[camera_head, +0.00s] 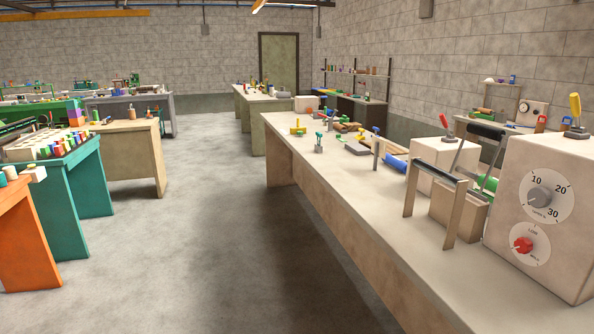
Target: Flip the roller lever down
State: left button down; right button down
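I cannot tell for sure which part is the roller lever. A yellow-handled lever (575,106) stands upright on top of the beige control box (548,165) at the right. A smaller red-tipped lever (445,123) stands on a lower pale box (430,152) behind it. A metal frame with a black crossbar (430,164) rises from the bench in front of that box, beside a tan block (458,209). The control box has a grey numbered dial (541,196) and a red knob (523,244). Neither of my grippers shows in this view.
A long pale workbench (345,195) runs from the right foreground into the room, with small tools and a blue roll (395,162) on it. Grey floor (190,240) is clear to its left. Orange (32,232) and teal (85,190) tables stand at the left.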

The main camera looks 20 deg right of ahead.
aim_at(443, 118)
jog(key=i+u, duration=0.15)
jog(key=i, duration=0.9)
jog(key=i+l+u, duration=0.15)
jog(key=i, duration=0.9)
jog(key=u, duration=6.65)
